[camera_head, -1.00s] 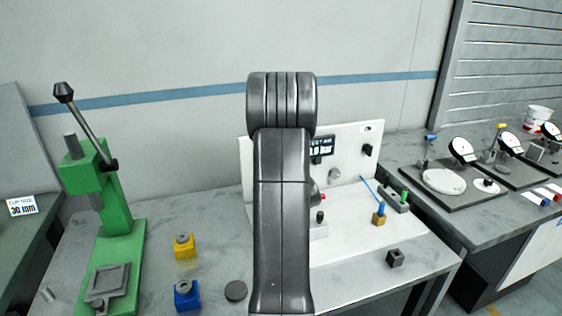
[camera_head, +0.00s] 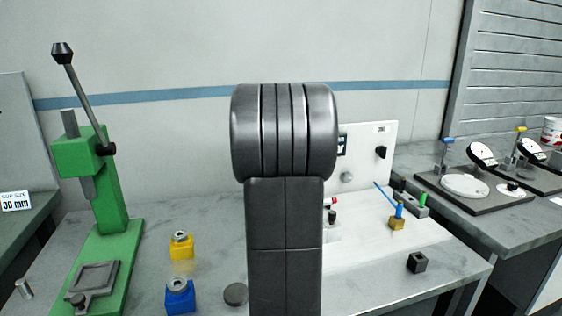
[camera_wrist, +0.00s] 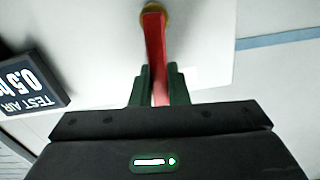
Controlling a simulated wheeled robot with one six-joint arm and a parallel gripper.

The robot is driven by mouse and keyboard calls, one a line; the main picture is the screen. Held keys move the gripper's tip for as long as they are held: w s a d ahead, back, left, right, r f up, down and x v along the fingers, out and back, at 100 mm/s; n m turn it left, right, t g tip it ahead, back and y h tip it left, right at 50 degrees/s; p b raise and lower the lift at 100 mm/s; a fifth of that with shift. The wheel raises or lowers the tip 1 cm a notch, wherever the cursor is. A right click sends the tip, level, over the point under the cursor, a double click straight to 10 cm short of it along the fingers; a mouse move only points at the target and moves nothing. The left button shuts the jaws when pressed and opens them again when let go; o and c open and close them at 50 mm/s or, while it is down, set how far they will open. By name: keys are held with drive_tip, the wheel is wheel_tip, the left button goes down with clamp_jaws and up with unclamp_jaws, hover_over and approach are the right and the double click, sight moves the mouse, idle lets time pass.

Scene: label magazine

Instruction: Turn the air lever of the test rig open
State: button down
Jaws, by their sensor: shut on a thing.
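The test rig's white panel (camera_head: 365,165) stands behind my arm in the head view, which hides much of it. In the wrist view the red air lever (camera_wrist: 155,45) runs down from a brass pivot (camera_wrist: 155,12) on the white panel. My gripper (camera_wrist: 157,88) has its dark green fingers on both sides of the lever's free end, shut on it. The dark TEST AIR display (camera_wrist: 35,85) is at the left of the wrist view, upside down, reading about 0.5. My gripper is hidden behind my arm in the head view.
A green press (camera_head: 105,220) with a long handle stands at the left. A yellow block (camera_head: 181,247), a blue block (camera_head: 180,296) and a dark disc (camera_head: 236,294) are on the bench. A small black block (camera_head: 416,262) is at the right front. Dial gauges (camera_head: 482,155) stand farther right.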

drive_tip(key=shift+s+a+n+b, duration=0.1)
drive_tip(key=shift+a+n+b, duration=0.2)
drive_tip(key=shift+n+b, duration=0.4)
drive_tip(key=c, duration=1.4)
unclamp_jaws()
drive_tip(key=v, duration=1.4)
drive_tip(key=shift+w+a+r, duration=0.1)
drive_tip(key=shift+w, duration=0.1)
